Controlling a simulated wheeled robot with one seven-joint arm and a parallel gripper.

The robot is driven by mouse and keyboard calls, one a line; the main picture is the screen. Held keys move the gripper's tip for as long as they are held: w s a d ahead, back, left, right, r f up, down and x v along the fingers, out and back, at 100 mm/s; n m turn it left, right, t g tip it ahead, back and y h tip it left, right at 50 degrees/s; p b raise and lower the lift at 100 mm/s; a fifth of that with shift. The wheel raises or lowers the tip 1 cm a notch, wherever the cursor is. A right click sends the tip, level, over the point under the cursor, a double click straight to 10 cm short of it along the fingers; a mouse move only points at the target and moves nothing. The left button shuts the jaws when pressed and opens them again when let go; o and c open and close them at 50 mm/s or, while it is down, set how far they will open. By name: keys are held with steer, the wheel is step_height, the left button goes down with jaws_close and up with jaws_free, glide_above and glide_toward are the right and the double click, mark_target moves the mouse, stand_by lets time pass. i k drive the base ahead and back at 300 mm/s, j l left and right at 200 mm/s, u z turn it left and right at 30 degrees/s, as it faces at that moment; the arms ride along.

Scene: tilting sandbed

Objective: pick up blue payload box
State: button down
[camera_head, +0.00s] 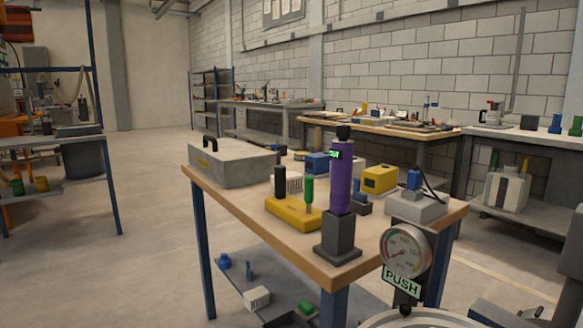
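A small blue box (317,163), which looks like the payload box, sits on the wooden-topped table (240,218) in front of me. It is toward the table's back edge, right of a grey case (232,165) with a black handle. A purple cylinder and a yellow item stand nearer to me and partly crowd the view of that area. I cannot make out my gripper in this view.
A yellow block with black and green posts (293,212), a purple cylinder on a dark base (340,190), a yellow box (380,179) and a grey unit with a cable (417,206) share the table. A gauge with a PUSH sign (402,282) stands close. Open floor lies left.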

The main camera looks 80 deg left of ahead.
mark_target(317, 165)
steer(key=u, duration=2.7)
steer(key=i+j+z, duration=0.1)
steer(key=j, duration=0.25)
steer(key=i+j, duration=0.25)
steer(key=j+z, duration=0.05)
steer(key=j, duration=0.05)
